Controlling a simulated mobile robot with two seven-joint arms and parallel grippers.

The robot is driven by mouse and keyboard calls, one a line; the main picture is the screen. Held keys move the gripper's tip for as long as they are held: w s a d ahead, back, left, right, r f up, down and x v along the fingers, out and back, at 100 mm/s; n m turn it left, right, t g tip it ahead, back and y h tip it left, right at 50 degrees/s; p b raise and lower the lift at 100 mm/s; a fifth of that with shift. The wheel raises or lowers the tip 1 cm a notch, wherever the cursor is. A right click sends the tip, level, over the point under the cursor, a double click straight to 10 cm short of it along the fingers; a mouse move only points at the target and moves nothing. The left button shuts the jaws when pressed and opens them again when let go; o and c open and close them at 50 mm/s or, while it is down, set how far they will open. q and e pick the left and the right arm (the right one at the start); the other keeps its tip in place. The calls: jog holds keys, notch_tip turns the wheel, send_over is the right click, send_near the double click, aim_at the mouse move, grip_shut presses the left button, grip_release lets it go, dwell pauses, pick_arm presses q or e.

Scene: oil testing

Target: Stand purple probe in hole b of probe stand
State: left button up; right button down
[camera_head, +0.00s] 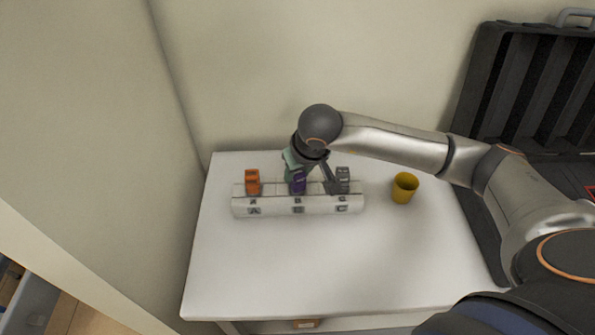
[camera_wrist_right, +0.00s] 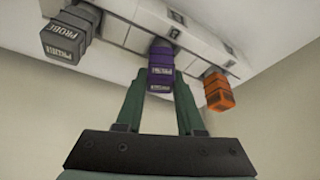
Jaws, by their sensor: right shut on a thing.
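The purple probe (camera_head: 298,183) is at the middle position of the white probe stand (camera_head: 272,207), above the label B. It looks upright, but how deep it sits in hole b cannot be told. My right gripper (camera_head: 293,168) is shut on the purple probe, coming from behind and above. In the right wrist view, the green fingers (camera_wrist_right: 160,88) flank the purple cap (camera_wrist_right: 161,60), close to the stand (camera_wrist_right: 135,40). My left gripper is not in view.
An orange probe (camera_head: 252,181) stands at A and a grey probe (camera_head: 343,180) at C, on either side of the purple one. A yellow cup (camera_head: 404,187) stands to the right on the white table (camera_head: 290,270). The table front is clear. A black case (camera_head: 530,90) is at far right.

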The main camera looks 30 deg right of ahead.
jog(key=c, duration=0.8)
grip_release()
jog(key=shift+s+r+p, duration=0.1)
jog(key=shift+r+p, duration=0.3)
jog(key=shift+s+r+p, duration=0.3)
jog(key=shift+r+p, duration=0.1)
jog(key=shift+r, duration=0.25)
jog(key=p+v, duration=0.4)
jog(key=v, duration=0.4)
jog(key=shift+s+a+r+p, duration=0.1)
jog(key=shift+s+r+p, duration=0.1)
jog(key=shift+r+p, duration=0.15)
